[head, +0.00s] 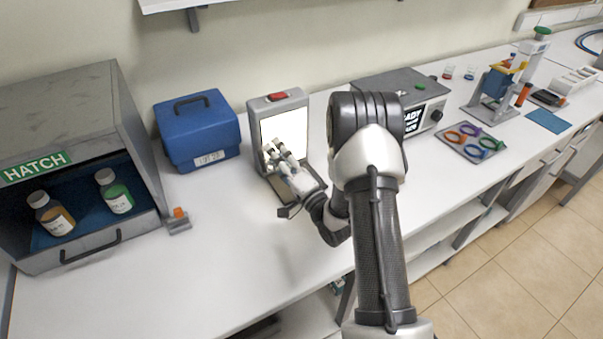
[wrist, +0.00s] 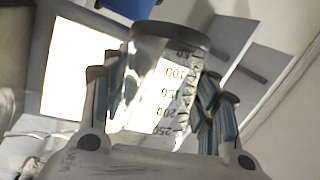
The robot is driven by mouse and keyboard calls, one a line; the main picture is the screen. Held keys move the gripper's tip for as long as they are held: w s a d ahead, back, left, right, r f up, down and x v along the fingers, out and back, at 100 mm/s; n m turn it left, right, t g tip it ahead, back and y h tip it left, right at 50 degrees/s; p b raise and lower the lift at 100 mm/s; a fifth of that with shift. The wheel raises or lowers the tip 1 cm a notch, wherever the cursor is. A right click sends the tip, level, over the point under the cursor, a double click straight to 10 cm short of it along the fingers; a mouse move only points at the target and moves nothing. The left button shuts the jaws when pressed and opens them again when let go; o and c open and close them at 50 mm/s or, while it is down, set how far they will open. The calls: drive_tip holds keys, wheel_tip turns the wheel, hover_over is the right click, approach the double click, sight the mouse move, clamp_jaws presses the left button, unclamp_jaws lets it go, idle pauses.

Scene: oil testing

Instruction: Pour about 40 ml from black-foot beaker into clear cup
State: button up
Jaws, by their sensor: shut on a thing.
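In the wrist view my gripper (wrist: 160,98) is shut on the black-foot beaker (wrist: 165,75), with its blue-lined fingers on both sides of the clear wall. The beaker has black volume marks, and its dark foot is towards the top of that view. I cannot make out the liquid level in it. In the head view my gripper (head: 283,160) is in front of the bright white panel of a grey stand (head: 277,99). The beaker is small and partly hidden there. I cannot pick out the clear cup in either view.
A blue case (head: 198,130) stands left of the stand. A grey hatch box (head: 75,150) with two bottles is at far left. A grey device (head: 402,98) is behind my arm. Two small glass vessels (head: 448,72) stand farther right. The front left bench (head: 190,275) is clear.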

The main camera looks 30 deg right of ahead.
drive_tip(key=shift+a+n+p, duration=0.35)
drive_tip(key=shift+n+p, duration=0.05)
drive_tip(key=f+n+g, duration=0.1)
drive_tip(key=a+n, duration=0.1)
drive_tip(key=n, duration=0.1)
drive_tip(key=shift+w+a+f+g+y, duration=0.25)
drive_tip(key=shift+w+f+g+y, duration=0.05)
drive_tip(key=shift+f+g, duration=0.1)
drive_tip(key=shift+r+n+g+p, duration=0.5)
drive_tip(key=shift+n+p, duration=0.2)
drive_tip(key=shift+n, duration=0.2)
drive_tip(key=shift+a+f+n+g+b, duration=0.25)
drive_tip(key=shift+f+n+g+b, duration=0.3)
drive_tip(key=shift+f+n, duration=0.5)
drive_tip(key=a+f+n+b, duration=0.1)
drive_tip(key=f+n+g+h+b, duration=0.1)
drive_tip(key=a+f+n+h, duration=0.1)
drive_tip(key=shift+w+a+f+g+b, duration=0.25)
drive_tip(key=shift+w+a+f+b, duration=0.1)
drive_tip(key=shift+b, duration=0.05)
drive_tip(key=shift+w+a+n+g+h, duration=0.2)
drive_tip(key=shift+a+n+g+h, duration=0.2)
drive_tip(key=shift+a+n, duration=0.25)
drive_tip(key=shift+w+a+f+n+g+h+b, duration=0.1)
drive_tip(key=shift+a+f+n+g+h+b, duration=0.15)
drive_tip(key=shift+n+h+b, duration=0.35)
